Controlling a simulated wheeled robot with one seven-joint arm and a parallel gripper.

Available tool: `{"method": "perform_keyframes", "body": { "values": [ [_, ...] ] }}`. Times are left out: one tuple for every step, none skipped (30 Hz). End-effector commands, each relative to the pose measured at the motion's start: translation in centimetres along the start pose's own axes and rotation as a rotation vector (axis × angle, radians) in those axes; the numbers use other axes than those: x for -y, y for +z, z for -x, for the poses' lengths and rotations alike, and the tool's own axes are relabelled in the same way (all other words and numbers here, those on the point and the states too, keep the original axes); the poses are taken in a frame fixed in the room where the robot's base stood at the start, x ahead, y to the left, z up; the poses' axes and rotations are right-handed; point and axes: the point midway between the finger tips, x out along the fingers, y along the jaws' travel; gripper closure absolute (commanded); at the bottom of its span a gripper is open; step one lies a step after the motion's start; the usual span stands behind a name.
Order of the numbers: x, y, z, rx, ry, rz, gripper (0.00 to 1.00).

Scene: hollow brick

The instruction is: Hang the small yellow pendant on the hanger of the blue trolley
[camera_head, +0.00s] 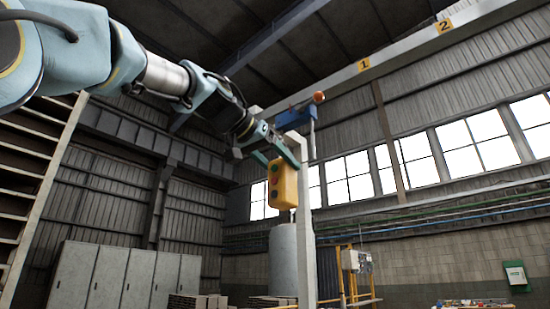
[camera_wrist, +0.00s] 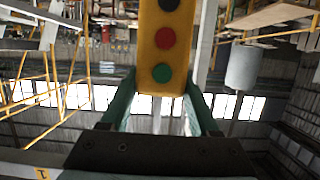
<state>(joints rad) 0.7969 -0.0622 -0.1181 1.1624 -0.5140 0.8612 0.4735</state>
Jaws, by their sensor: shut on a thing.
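The small yellow pendant (camera_head: 284,187), a boxy housing with a column of coloured buttons, hangs upright below my gripper (camera_head: 275,157) in the head view. My gripper's green fingers are shut on its upper part. In the wrist view the pendant (camera_wrist: 162,45) sits between the two green fingers, showing black, red and green buttons. The blue trolley (camera_head: 296,117) is at the overhead beam, above and slightly right of the gripper in the picture, with an orange ball-like end (camera_head: 318,97). A short blue-grey piece hangs from its right side; I cannot tell whether this is the hanger.
The pale overhead beam (camera_head: 405,55) carries yellow signs 1 and 2. A pale upright post (camera_head: 306,230) stands close to the right of the pendant in the picture. A grey cylinder (camera_head: 283,258) shows below it. Grey cabinets (camera_head: 120,275) stand at the lower left.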

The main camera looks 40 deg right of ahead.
Motion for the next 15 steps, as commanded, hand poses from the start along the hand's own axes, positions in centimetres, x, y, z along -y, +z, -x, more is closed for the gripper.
{"method": "perform_keyframes", "body": {
  "values": [
    [0.0, -0.4, -0.3, -0.001, 0.001, 0.000, 1.00],
    [0.0, -0.5, -0.5, -0.001, 0.000, 0.001, 1.00],
    [0.0, -0.6, -0.8, -0.002, 0.000, 0.001, 1.00],
    [0.0, -0.7, -1.0, -0.002, 0.000, 0.001, 1.00],
    [0.0, -0.7, -1.2, -0.002, 0.000, 0.001, 1.00],
    [0.0, -0.8, -1.5, -0.001, 0.000, 0.001, 1.00],
    [0.0, -0.8, -1.7, -0.001, 0.000, 0.001, 1.00],
    [0.0, -0.9, -2.0, -0.001, 0.000, 0.001, 1.00],
    [0.0, -1.0, -2.2, -0.002, 0.000, 0.001, 1.00],
    [0.0, -1.1, -2.5, -0.002, 0.000, 0.000, 1.00],
    [0.0, -1.2, -2.6, -0.002, 0.001, 0.000, 1.00],
    [-0.1, -1.2, -2.9, -0.001, 0.001, 0.000, 1.00],
    [-0.1, -1.3, -3.2, -0.001, 0.001, 0.000, 1.00],
    [-0.1, -1.4, -3.4, -0.001, 0.001, 0.001, 1.00],
    [-0.1, -1.5, -3.7, -0.002, 0.001, 0.001, 1.00]
  ]
}}
